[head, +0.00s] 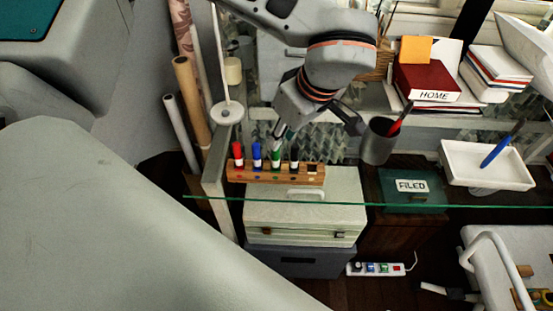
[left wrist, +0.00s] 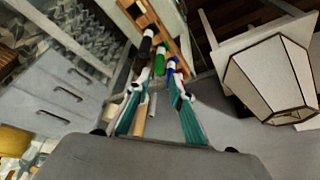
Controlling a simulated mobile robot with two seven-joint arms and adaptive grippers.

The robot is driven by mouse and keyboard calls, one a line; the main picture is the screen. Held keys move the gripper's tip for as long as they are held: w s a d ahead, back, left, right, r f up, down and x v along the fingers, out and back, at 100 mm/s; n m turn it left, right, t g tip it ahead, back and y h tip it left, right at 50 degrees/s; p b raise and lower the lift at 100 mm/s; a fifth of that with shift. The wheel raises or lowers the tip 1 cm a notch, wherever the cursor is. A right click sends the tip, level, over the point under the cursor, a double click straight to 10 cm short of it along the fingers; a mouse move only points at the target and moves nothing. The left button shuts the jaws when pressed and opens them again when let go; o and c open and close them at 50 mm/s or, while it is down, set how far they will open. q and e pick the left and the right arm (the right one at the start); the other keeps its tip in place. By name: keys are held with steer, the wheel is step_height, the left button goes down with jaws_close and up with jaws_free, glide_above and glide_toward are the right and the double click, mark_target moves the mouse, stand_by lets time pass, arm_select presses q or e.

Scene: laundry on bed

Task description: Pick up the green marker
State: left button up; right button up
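The green marker (head: 275,158) stands upright in a wooden holder (head: 255,178), between a blue marker (head: 257,156) and a black marker (head: 294,158). A red marker (head: 238,155) stands at the holder's left end. My left gripper (head: 281,131) points down just above the green marker in the head view. In the left wrist view, the gripper (left wrist: 157,82) has its two fingers apart, with nothing held between them. The green marker (left wrist: 160,63) shows just beyond the fingertips, with the blue marker (left wrist: 171,66) near the right finger. My right gripper is not in view.
A glass shelf edge (head: 420,206) runs across in front of the holder. A dark cup (head: 378,143) with a red pen stands to the right. A white tray (head: 470,178) with a blue pen lies further right. A white pole stand (head: 227,113) is behind left.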

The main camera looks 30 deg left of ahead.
mark_target(276, 162)
arm_select(q)
steer(key=x, duration=0.6)
steer(key=shift+w+a+f, duration=0.15)
steer(key=shift+a, duration=0.1)
steer(key=c, duration=0.6)
